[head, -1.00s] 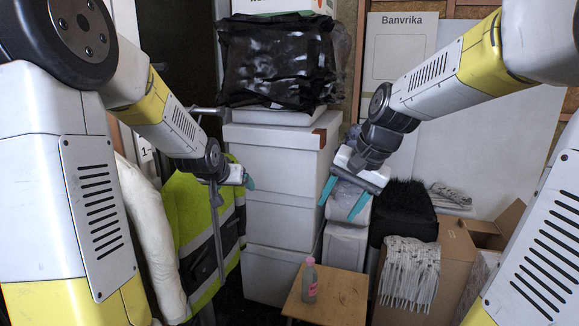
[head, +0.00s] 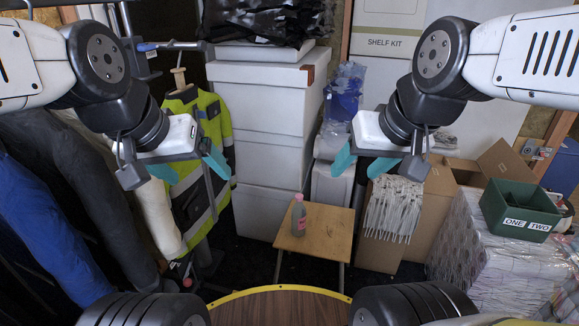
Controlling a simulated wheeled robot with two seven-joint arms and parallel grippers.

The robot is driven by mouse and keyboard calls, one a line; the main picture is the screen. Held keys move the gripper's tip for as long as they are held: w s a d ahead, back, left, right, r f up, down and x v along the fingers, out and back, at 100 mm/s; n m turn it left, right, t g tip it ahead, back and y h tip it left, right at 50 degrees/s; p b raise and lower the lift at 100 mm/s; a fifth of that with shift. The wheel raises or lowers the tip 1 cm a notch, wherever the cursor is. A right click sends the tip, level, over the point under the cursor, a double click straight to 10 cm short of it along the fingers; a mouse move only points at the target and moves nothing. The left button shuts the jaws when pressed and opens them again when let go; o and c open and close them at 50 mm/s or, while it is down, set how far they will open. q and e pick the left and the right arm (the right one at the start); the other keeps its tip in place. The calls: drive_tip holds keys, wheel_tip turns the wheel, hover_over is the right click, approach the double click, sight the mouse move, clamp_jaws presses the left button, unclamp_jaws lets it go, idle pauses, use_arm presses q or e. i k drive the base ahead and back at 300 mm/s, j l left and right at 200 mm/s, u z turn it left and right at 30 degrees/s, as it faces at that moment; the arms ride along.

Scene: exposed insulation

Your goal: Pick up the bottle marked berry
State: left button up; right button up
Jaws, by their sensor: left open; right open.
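A small bottle (head: 298,218) with a pink cap and pink label stands upright on a low wooden stool (head: 332,225) in the middle of the view. The label's writing is too small to read. My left gripper (head: 188,166) is open and empty, up and to the left of the bottle in the picture. My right gripper (head: 363,164) is open and empty, up and to the right of it. Neither gripper touches the bottle.
White boxes (head: 262,135) are stacked behind the stool. A hi-vis jacket (head: 200,150) and dark coats hang at left. At right are cardboard boxes (head: 440,215), a white mop-like bundle (head: 393,208) and a green bin (head: 520,208). A round, yellow-edged surface (head: 280,308) is in front.

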sight(299, 211)
drive_tip(key=z, duration=1.4)
drive_tip(key=i+l+u, duration=0.1)
drive_tip(key=i+u, duration=0.4)
drive_tip(key=i+l+u, duration=0.25)
drive_tip(key=u, duration=0.2)
drive_tip(key=i+l+u, duration=0.3)
drive_tip(key=u, duration=0.2)
drive_tip(key=l, duration=0.1)
